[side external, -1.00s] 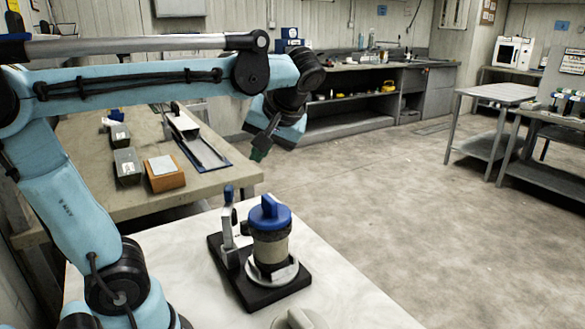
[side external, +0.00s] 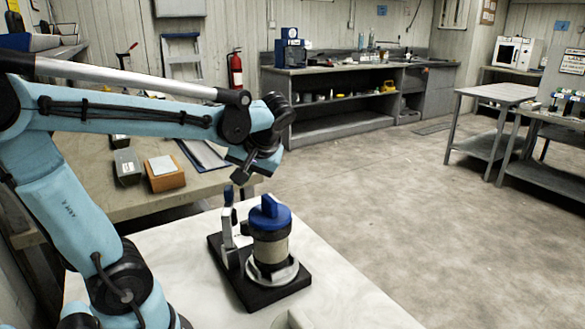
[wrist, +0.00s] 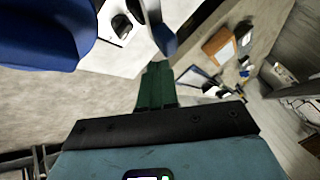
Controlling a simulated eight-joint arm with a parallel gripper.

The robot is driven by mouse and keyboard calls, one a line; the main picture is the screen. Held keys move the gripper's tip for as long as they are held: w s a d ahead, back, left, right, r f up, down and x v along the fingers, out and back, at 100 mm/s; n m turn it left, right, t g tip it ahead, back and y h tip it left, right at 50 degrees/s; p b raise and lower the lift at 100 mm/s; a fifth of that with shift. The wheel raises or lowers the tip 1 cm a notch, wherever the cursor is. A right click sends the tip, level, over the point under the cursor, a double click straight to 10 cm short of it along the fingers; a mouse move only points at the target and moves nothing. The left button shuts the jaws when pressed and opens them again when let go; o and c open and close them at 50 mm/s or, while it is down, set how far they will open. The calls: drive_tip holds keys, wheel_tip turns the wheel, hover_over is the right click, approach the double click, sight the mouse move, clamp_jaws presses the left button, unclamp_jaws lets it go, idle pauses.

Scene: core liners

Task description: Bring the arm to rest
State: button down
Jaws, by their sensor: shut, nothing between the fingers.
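My gripper shows in the wrist view with its green fingers (wrist: 157,85) together and nothing between them. In the side external view my arm's end hangs just above and behind the blue-capped device (side external: 270,238), and the fingers are hard to make out there. The device stands upright on a black base on the white table (side external: 350,290). In the wrist view the large blue cap (wrist: 40,35) is close at upper left, apart from the fingers.
A brown box (side external: 165,178) and a grey box (side external: 127,168) sit on the bench behind. A pale rounded piece (side external: 297,319) is at the white table's front edge. Open floor (side external: 400,200) lies to the right.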

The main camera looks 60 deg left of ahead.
drive_tip(key=shift+r, duration=0.1)
drive_tip(key=w+v, duration=0.1)
drive_tip(key=v, duration=0.9)
drive_tip(key=s+x, duration=0.1)
drive_tip(key=x, duration=0.9)
drive_tip(key=shift+w+d+m+t+h, duration=0.1)
drive_tip(key=shift+d+m+t+h, duration=0.05)
drive_tip(key=shift+d+m+t, duration=1)
drive_tip(key=shift+d+m+t+h, duration=0.1)
drive_tip(key=shift+d+m+t, duration=0.6)
drive_tip(key=shift+m, duration=0.8)
drive_tip(key=shift+w+d+m+t+h, duration=0.15)
drive_tip(key=shift+d+m+t, duration=0.5)
drive_tip(key=shift+d+m, duration=0.6)
drive_tip(key=shift+s+a, duration=0.1)
